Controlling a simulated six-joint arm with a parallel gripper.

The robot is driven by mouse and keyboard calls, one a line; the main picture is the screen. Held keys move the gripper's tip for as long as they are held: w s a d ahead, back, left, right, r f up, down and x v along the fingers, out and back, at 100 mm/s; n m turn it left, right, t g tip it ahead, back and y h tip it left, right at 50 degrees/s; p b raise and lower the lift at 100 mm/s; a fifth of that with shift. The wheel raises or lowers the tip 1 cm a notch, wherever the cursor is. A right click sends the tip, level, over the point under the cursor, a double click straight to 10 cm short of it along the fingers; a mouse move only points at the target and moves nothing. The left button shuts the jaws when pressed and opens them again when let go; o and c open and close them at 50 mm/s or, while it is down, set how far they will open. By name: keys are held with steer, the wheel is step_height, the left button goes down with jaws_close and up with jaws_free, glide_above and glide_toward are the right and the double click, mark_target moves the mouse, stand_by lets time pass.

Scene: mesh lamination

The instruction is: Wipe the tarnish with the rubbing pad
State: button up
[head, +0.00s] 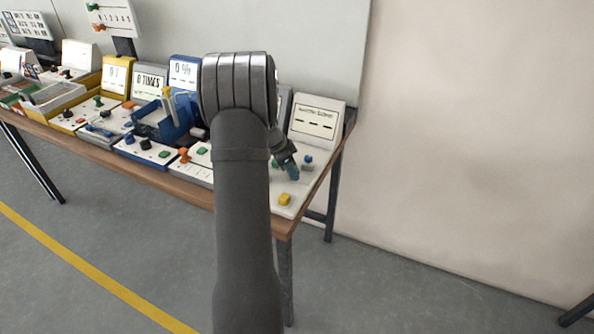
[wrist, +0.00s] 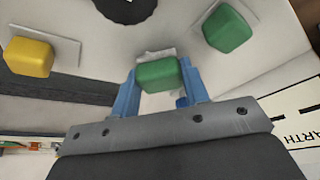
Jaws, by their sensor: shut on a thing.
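My gripper (wrist: 158,80) has two blue fingers closed on the sides of a green block (wrist: 157,74) in the wrist view. I cannot tell for sure whether this block is the rubbing pad. A pale grey patch (wrist: 141,57) shows just beyond the block on the white surface; I cannot tell whether it is tarnish, or whether the block touches it. In the head view, my gripper (head: 291,170) is over the white board at the table's right end, partly behind my arm. What it holds is too small to make out there.
The yellow block also shows in the head view (head: 285,199). A sign (head: 316,119) stands behind the board. Crowded stations fill the table's left; open floor lies in front.

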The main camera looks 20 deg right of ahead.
steer(key=shift+d+r, duration=0.1)
steer(key=shift+r, duration=3.95)
